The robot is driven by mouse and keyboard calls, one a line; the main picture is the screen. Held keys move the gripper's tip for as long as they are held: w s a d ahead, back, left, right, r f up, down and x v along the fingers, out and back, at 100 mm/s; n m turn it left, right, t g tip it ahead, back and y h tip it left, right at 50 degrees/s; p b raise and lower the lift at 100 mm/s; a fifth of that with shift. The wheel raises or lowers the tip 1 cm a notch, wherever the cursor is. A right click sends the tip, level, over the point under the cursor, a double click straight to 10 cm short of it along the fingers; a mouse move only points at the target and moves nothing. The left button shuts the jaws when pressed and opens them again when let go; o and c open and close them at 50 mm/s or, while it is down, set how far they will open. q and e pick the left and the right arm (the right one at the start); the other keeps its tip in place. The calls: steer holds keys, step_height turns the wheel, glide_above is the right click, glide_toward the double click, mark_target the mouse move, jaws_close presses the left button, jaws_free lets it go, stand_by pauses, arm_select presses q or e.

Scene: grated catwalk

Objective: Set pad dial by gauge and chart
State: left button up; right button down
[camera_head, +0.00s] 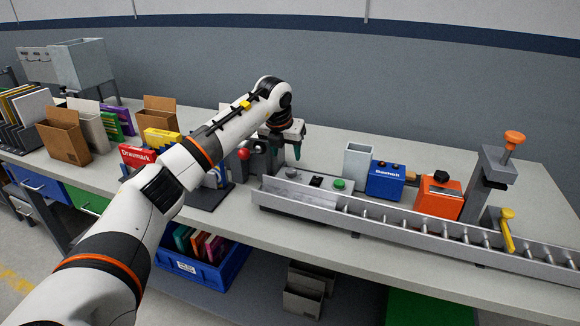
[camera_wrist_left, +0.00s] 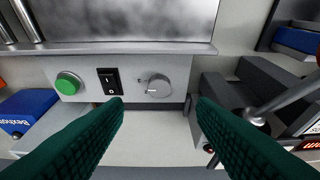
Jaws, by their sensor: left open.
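The dial (camera_wrist_left: 157,86) is a round grey knob with a pale pointer mark on a light grey panel (camera_wrist_left: 135,68) in the left wrist view. Beside it on the panel are a black rocker switch (camera_wrist_left: 110,81) and a green button (camera_wrist_left: 68,84). My left gripper (camera_head: 287,150) is above the panel's left end. Its dark green fingers (camera_wrist_left: 160,108) are open and empty, either side of the dial, apart from it. I cannot make out a gauge or chart. My right gripper is out of view.
A grey clamp-like device with a red-ball lever (camera_head: 243,154) stands left of the panel. A roller conveyor (camera_head: 400,232) runs right along the table edge. Behind it stand a blue box (camera_head: 385,181), an orange box (camera_head: 440,198) and a grey post with an orange knob (camera_head: 514,138).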

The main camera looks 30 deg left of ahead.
mark_target(291, 171)
arm_select(q)
steer(key=x, duration=0.8)
steer(key=shift+r, duration=0.1)
steer(key=shift+c, duration=0.4)
steer(key=shift+p, duration=0.3)
steer(key=c, duration=0.9)
